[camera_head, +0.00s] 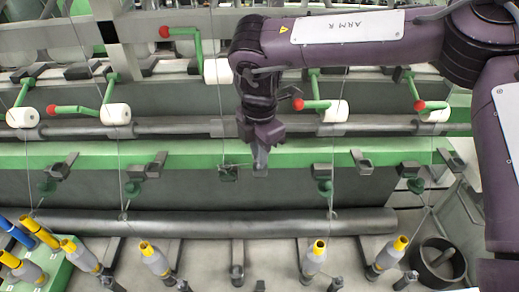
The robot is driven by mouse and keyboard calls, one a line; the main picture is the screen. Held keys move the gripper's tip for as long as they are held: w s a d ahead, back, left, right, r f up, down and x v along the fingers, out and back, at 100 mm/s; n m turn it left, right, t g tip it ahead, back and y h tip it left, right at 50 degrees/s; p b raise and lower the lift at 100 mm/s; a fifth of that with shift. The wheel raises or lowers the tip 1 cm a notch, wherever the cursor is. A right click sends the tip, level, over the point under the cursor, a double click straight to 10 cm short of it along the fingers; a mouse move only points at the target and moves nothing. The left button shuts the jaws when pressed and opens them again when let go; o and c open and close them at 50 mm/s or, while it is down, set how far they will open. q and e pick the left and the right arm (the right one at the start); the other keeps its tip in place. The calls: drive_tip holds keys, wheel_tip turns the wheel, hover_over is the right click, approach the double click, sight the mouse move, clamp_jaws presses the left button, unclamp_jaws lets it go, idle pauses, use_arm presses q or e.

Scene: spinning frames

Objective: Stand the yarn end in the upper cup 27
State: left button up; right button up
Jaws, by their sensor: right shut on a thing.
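My right gripper (262,165) is at the middle of the machine, in front of the green beam, pointing down. It is shut on what seems to be the yarn end, which is too thin to make out between the fingers. A faint thread shows just left of the fingers, near a small dark green fitting (228,173). A grey cup-like holder on an arm (361,162) stands to the right; similar ones repeat along the row. I read no number 27, so I cannot tell which cup it is. My left gripper is out of view.
White rollers with green-and-red levers (335,110) line the upper bar. A dark horizontal roller (215,222) runs below. Grey bobbins with yellow tops (314,258) stand along the bottom, with thin yarns rising. A dark round container (438,262) is at lower right.

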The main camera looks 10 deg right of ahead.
drive_tip(key=o, duration=0.8)
drive_tip(key=shift+c, duration=0.2)
drive_tip(key=shift+r, duration=0.2)
wheel_tip(320, 180, up, 6)
drive_tip(key=b, duration=0.2)
drive_tip(key=shift+r+b, duration=0.25)
drive_tip(key=shift+b, duration=0.05)
drive_tip(key=shift+r, duration=0.45)
